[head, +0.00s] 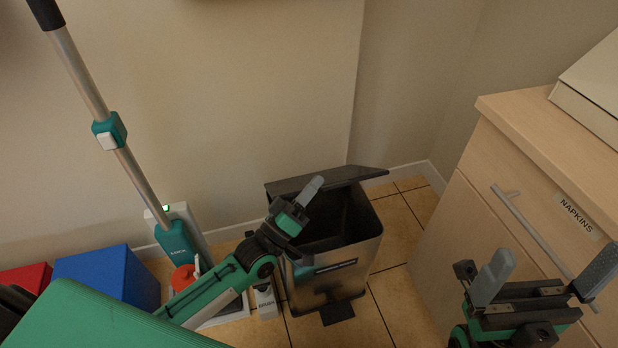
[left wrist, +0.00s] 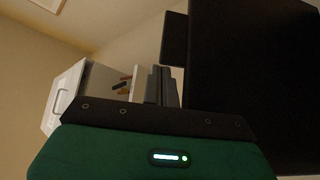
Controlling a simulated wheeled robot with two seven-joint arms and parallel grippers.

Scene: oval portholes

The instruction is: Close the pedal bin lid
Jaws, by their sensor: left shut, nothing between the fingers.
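The pedal bin (head: 330,285) is a steel box with a dark inside and a pedal (head: 337,312) at its front foot. Its dark lid (head: 345,175) is open, raised at the back of the rim. My left gripper (head: 312,188) is shut and empty. In the head view it overlaps the left part of the bin's opening, its tip in front of the lid; I cannot tell whether they touch. In the left wrist view a large dark surface (left wrist: 255,80) fills the right side, possibly the lid. My right gripper (head: 545,280) is open and empty before the drawer cabinet.
A wooden cabinet (head: 470,225) with a drawer labelled NAPKINS stands right of the bin. To the left are a blue box (head: 105,275), a red box (head: 25,277) and an upright teal-and-silver floor cleaner (head: 178,240). The wall is close behind the bin.

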